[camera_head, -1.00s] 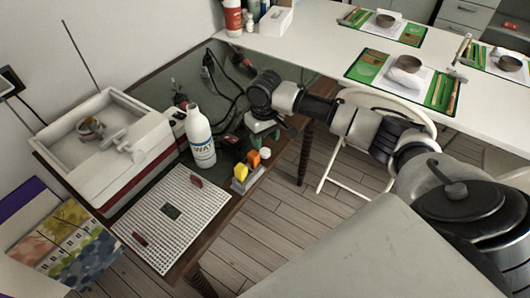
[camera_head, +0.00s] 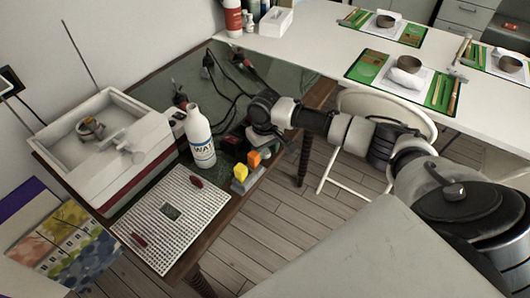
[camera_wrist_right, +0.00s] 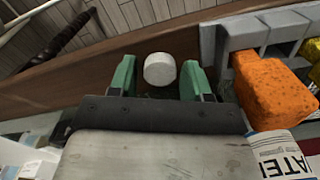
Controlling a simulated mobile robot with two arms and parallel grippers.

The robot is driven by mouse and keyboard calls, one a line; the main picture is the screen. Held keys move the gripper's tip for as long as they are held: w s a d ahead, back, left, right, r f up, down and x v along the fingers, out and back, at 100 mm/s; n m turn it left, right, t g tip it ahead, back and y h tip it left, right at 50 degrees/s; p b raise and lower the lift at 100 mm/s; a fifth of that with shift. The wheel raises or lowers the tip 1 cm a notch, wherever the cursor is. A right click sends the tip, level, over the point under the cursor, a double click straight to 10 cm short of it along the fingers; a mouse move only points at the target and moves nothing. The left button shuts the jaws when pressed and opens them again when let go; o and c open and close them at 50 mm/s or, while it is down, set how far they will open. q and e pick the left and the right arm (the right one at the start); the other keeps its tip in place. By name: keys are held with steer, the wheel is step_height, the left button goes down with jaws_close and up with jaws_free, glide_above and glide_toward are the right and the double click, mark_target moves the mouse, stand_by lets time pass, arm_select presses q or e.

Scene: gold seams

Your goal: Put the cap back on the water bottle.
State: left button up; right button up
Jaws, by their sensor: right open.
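The white water bottle (camera_head: 200,138) stands upright on the dark table, with a "WAT" label low on its side. Part of that label also shows at the lower right of the right wrist view (camera_wrist_right: 284,157). A round white cap (camera_wrist_right: 160,69) lies between the two green fingertips of my right gripper (camera_wrist_right: 160,78). The fingers are open, with a gap on each side of the cap. In the head view my right gripper (camera_head: 236,144) is low at the table, right of the bottle, and the cap is hidden there. My left gripper is not in view.
A grey holder (camera_head: 243,184) with orange and yellow blocks (camera_head: 253,159) stands close to the gripper. A white gridded board (camera_head: 172,218) lies in front, and a white basin machine (camera_head: 104,148) stands left. Black cables (camera_head: 234,90) lie behind. The table edge is near.

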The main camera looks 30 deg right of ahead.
mark_target(265, 152)
steer(key=c, duration=0.7)
steer(key=shift+r, duration=0.1)
step_height(265, 152, up, 10)
steer(key=shift+f+p, duration=0.1)
steer(key=shift+p, duration=0.3)
